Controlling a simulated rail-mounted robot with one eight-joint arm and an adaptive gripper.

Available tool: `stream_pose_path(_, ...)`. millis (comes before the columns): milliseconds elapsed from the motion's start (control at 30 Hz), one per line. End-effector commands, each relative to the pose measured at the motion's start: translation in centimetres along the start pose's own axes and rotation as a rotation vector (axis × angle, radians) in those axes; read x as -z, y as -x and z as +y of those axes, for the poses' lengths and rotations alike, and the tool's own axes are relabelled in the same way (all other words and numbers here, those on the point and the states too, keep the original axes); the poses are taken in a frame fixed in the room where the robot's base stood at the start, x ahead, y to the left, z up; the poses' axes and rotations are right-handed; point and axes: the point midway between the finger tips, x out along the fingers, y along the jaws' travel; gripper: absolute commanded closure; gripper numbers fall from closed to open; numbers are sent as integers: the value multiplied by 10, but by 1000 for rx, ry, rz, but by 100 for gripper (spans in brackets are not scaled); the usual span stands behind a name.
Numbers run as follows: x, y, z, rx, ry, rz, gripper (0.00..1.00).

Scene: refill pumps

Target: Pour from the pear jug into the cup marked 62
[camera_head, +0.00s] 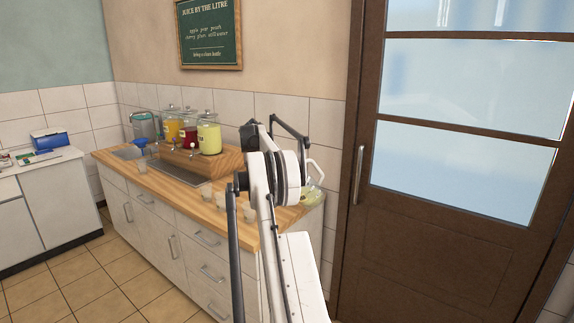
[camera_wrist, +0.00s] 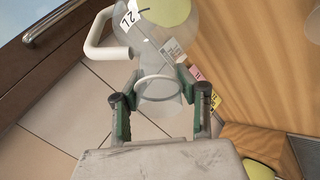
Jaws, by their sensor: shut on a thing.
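A clear jug (camera_wrist: 160,45) with a white handle, a "2L" mark and pale yellow-green liquid fills the top of the wrist view. My gripper (camera_wrist: 158,86) is shut around its narrow neck. In the head view the jug (camera_head: 313,194) shows just right of my arm, at the counter's right end; my arm hides my fingers there. Several small clear cups stand along the counter front, among them one at the left (camera_head: 206,191) and one further right (camera_head: 249,213). Their marks are too small to read, so I cannot tell which is 62.
Dispensers with yellow, red and pale green (camera_head: 209,135) juice stand on a wooden stand (camera_head: 216,160) at the back. A metal drip tray (camera_head: 172,172) lies before them. Small cards, including a pink one (camera_wrist: 195,72), show beyond the jug. A brown door (camera_head: 440,215) stands close at right.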

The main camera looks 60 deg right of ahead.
Motion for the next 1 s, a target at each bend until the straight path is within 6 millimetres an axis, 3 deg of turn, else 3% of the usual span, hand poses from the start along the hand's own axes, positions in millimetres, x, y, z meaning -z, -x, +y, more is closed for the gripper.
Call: stream_pose_path(1000, -6, -16, -95, -483, 201, 0, 100)
